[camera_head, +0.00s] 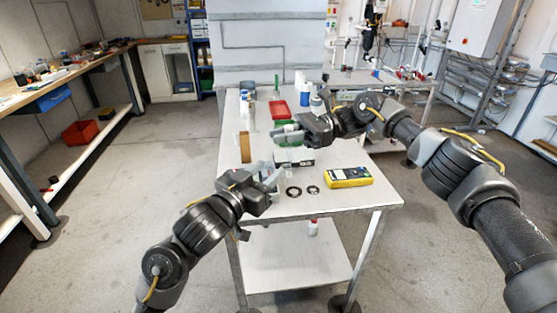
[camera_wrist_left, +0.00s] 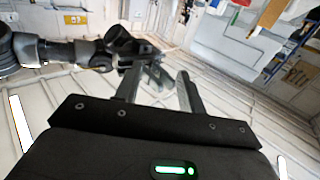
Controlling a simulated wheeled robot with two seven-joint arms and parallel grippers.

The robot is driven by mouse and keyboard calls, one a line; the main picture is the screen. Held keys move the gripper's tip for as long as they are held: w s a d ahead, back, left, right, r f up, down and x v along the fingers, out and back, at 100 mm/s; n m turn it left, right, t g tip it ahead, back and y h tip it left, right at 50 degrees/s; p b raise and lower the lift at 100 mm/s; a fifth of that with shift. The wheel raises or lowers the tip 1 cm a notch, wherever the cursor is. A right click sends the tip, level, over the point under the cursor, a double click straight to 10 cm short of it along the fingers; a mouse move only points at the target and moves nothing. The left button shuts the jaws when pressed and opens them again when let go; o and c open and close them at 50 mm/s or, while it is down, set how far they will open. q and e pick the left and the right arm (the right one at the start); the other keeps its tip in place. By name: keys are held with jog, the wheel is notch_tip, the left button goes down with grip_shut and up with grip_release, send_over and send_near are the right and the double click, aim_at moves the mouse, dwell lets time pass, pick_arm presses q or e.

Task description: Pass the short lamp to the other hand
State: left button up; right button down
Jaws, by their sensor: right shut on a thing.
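My right gripper (camera_head: 290,134) is above the middle of the white table, pointing left. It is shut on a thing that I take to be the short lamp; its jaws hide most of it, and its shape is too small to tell. The right gripper also shows ahead in the left wrist view (camera_wrist_left: 150,62). My left gripper (camera_head: 272,176) is lower and nearer, over the table's left front part. In the left wrist view its two fingers (camera_wrist_left: 158,88) stand apart with nothing clearly held between them. The two grippers are close but apart.
On the white table (camera_head: 350,201) are a yellow meter (camera_head: 348,178), two dark rings (camera_head: 293,191), a black-and-white box (camera_head: 294,157), a brown board (camera_head: 245,148), a red tray (camera_head: 279,109) and several bottles behind. The table's front right corner is clear.

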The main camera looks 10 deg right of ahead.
aim_at(287, 154)
pick_arm(q)
jog(key=x, duration=1)
jog(key=shift+c, duration=0.3)
jog(key=c, duration=0.7)
grip_shut()
pick_arm(e)
jog(key=c, duration=1.3)
grip_release()
jog(key=shift+o, duration=0.2)
jog(key=shift+d, duration=0.15)
